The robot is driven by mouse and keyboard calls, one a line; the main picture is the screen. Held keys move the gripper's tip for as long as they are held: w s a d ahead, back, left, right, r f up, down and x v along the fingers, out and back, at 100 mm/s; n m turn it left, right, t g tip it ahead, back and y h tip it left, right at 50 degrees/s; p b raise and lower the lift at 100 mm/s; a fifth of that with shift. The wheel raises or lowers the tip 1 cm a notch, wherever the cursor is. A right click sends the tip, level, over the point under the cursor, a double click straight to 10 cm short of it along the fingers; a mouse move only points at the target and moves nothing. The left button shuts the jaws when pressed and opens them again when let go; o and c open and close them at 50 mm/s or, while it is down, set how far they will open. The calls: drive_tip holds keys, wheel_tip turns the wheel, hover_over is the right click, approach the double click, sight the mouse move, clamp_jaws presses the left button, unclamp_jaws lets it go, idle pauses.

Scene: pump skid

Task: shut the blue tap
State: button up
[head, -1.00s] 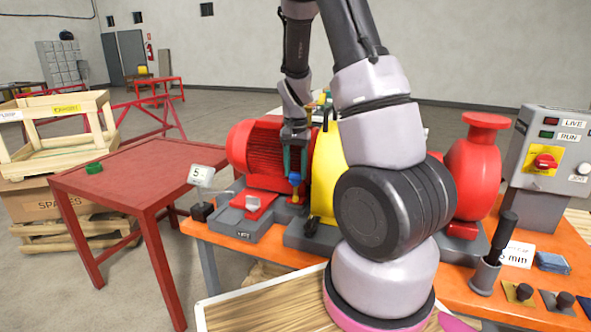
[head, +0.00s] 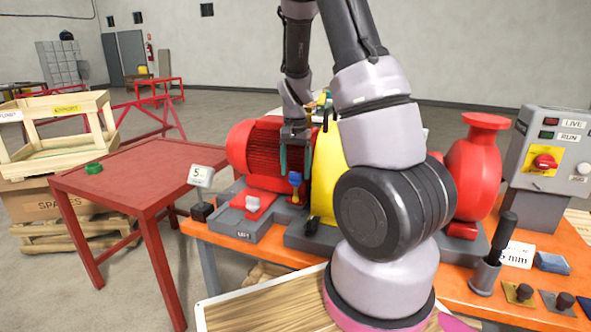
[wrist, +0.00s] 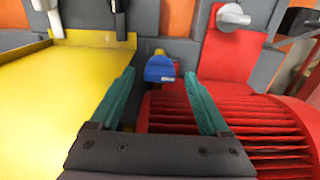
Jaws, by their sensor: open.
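The blue tap (head: 295,179) is a small blue handle on a brass-yellow body, beside the red motor and the yellow guard. In the wrist view the blue tap (wrist: 160,69) appears just beyond and between my fingertips, with a yellow part behind it. My gripper (head: 296,162) points down over the tap, with its two green fingers apart. In the wrist view my gripper (wrist: 160,78) is open and empty, one finger to each side of the tap. I cannot tell whether the fingers overlap the handle in depth.
The red finned motor (head: 262,152) is close on the left of my gripper in the head view. The yellow guard (head: 326,180) is close on the right. A red block with a grey knob (head: 252,202) lies nearby. The red table (head: 130,175) is mostly clear.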

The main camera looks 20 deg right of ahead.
sight(295, 173)
wheel_tip(295, 173, up, 11)
drive_tip(key=shift+f, duration=0.15)
idle(0.6)
drive_tip(key=s+a+r+n+t+y, duration=0.1)
drive_tip(key=s+a+r+n+t, duration=0.1)
drive_tip(key=s+r, duration=0.6)
drive_tip(key=s+a+r+n+t+y, duration=0.1)
drive_tip(key=s+a+r+n+t, duration=0.2)
drive_tip(key=s+r, duration=0.6)
drive_tip(key=s+a+t, duration=0.2)
drive_tip(key=a, duration=0.1)
drive_tip(key=shift+s, duration=0.15)
